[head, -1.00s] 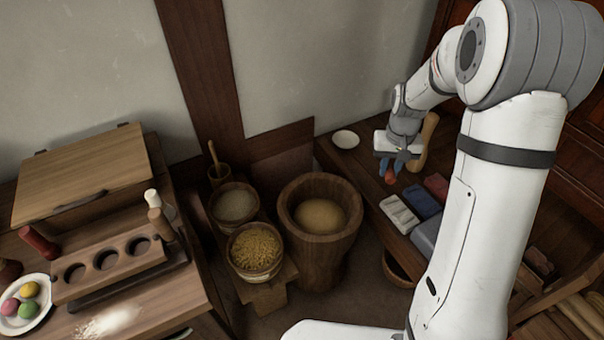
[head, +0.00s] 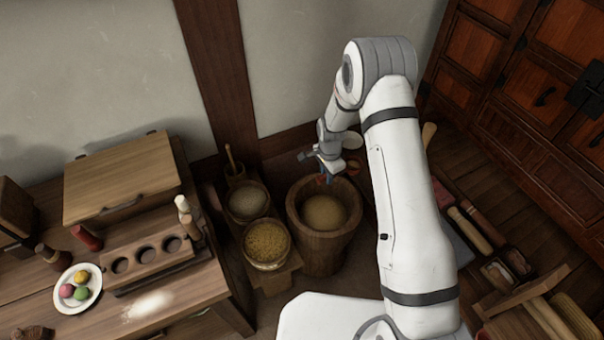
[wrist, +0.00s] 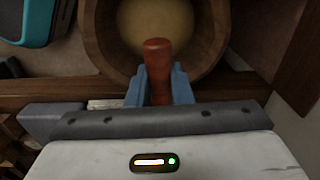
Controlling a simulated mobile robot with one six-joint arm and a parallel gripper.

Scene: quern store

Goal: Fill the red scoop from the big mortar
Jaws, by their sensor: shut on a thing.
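The big mortar (head: 318,252) is a wide wooden tub on the floor with pale tan meal (head: 323,212) inside. In the wrist view its rim (wrist: 105,42) and the meal (wrist: 155,22) show beyond my fingers. My gripper (head: 326,180) is above the mortar's back rim. In the wrist view my gripper (wrist: 158,78) is shut on the red scoop (wrist: 158,62), whose rounded red-brown end sticks up between the blue fingers. The scoop's bowl is hidden there, so I cannot tell whether it holds anything.
A worktable (head: 215,290) with a plate of coloured balls (head: 92,279) is at left. A low shelf with boxes and tools lies right, partly behind my arm.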

